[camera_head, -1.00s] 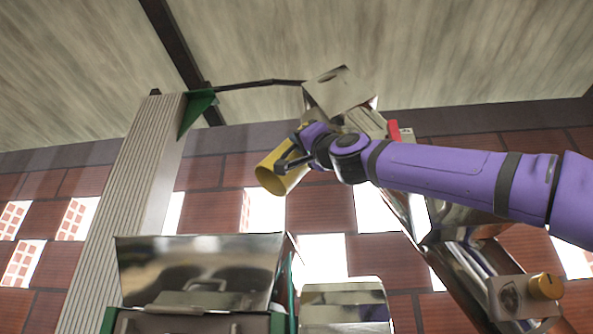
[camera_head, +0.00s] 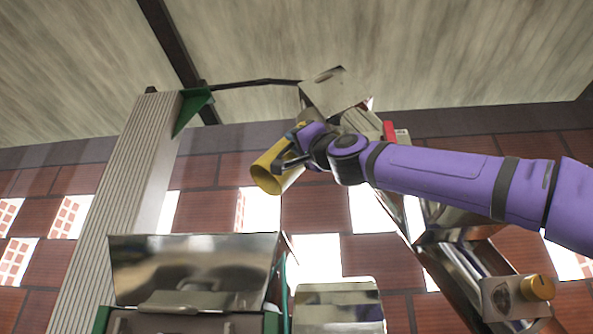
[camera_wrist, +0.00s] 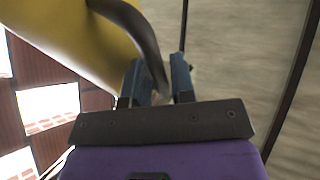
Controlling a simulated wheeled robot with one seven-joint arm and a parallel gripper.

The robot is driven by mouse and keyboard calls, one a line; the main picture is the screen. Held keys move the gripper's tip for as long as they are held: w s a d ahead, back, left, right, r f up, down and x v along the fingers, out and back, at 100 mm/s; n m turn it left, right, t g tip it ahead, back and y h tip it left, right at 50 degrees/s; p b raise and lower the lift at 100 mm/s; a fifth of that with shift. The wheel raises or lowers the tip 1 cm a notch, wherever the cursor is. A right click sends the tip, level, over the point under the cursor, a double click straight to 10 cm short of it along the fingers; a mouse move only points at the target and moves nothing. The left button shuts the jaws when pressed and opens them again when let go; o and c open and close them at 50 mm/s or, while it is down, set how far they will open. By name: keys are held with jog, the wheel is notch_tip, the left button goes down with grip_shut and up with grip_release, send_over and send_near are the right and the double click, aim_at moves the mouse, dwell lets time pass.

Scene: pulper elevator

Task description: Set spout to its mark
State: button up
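The spout is a yellow tube (camera_head: 268,176) hanging below the metal head of the inclined elevator, its open end facing down and left. No mark for the spout can be made out.
A metal hopper (camera_head: 192,265) on a green frame stands below left, with a smaller metal box (camera_head: 338,305) beside it. The inclined elevator tube (camera_head: 465,270) runs down right, with a yellow knob (camera_head: 537,288). A ribbed pillar (camera_head: 120,200) stands left. A dark rod (camera_head: 250,83) crosses above.

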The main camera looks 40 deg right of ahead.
jog(key=v, duration=1)
jog(key=shift+s+f, duration=0.2)
jog(key=shift+s, duration=0.05)
